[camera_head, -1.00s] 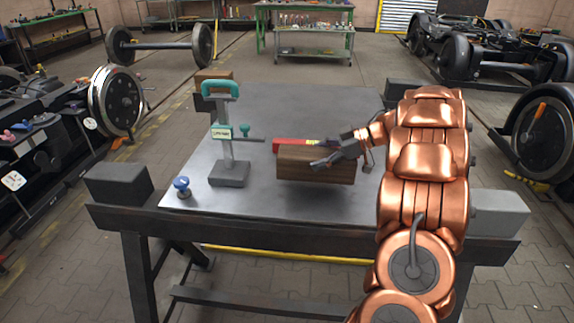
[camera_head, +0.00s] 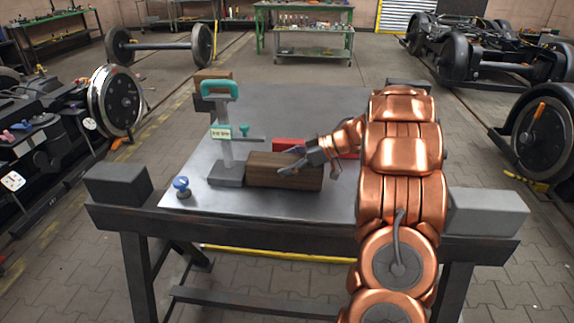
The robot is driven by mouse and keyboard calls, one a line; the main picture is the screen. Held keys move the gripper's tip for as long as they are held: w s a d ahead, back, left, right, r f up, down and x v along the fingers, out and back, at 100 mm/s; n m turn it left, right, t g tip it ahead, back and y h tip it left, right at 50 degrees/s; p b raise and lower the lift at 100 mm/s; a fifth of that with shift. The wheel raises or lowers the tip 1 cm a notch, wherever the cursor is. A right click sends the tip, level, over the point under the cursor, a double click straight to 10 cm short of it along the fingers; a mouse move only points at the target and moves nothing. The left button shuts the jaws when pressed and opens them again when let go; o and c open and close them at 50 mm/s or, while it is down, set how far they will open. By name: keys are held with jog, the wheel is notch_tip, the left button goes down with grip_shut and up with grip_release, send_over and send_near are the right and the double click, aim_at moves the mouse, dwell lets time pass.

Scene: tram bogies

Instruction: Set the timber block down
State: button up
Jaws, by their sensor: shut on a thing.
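The brown timber block (camera_head: 270,171) is in the middle of the metal table (camera_head: 215,206), lying lengthwise. Its left end is close beside the grey base of the measuring stand, and I cannot tell if they touch. My gripper (camera_head: 287,162) reaches in from the right and is shut on the right part of the block. Whether the block's underside rests on the tabletop or hangs just above it is hard to tell. The gripper's fingers hide part of the block's top and front.
The stand (camera_head: 226,150) with a teal handle and small display is left of the block. A blue-knobbed piece (camera_head: 181,186) sits near the front left edge. A red object (camera_head: 290,145) lies behind the block, partly hidden by my arm. Dark blocks stand at the table corners.

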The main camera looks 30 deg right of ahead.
jog(key=shift+f, duration=0.25)
jog(key=o, duration=1.7)
jog(key=shift+f, duration=0.1)
